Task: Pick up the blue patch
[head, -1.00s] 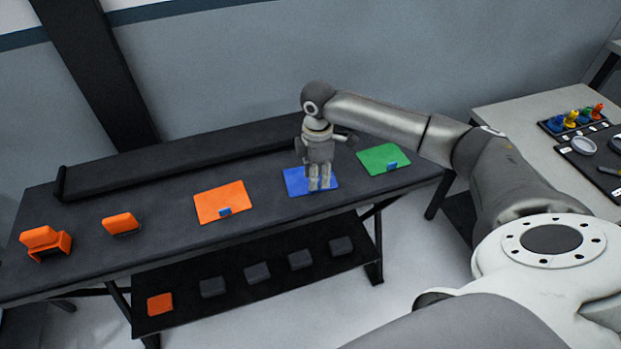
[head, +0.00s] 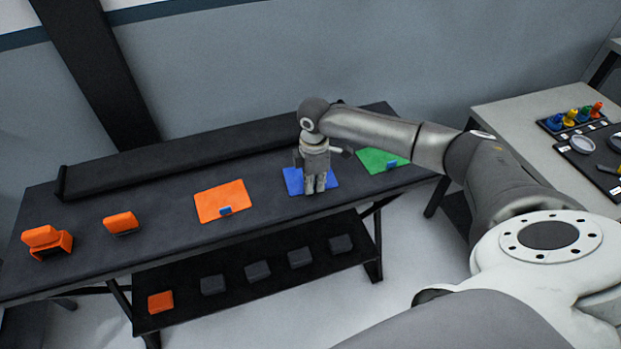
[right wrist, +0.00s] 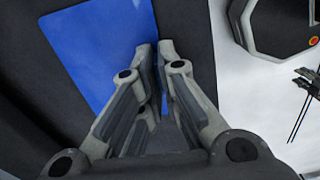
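The blue patch (head: 293,180) lies flat on the dark table between the orange patch and the green patch. My right gripper (head: 315,190) points down at its front edge and hides part of it. In the right wrist view the patch (right wrist: 105,50) lies left of the fingertips (right wrist: 157,48). The fingers are close together with a narrow blue strip between them, apparently the patch's tab. The patch looks still flat on the table. My left gripper is not in view.
The orange patch (head: 221,201) and green patch (head: 380,160) lie either side. Orange blocks (head: 47,241) stand at the left of the table. Another table (head: 500,107) with tools stands at the right.

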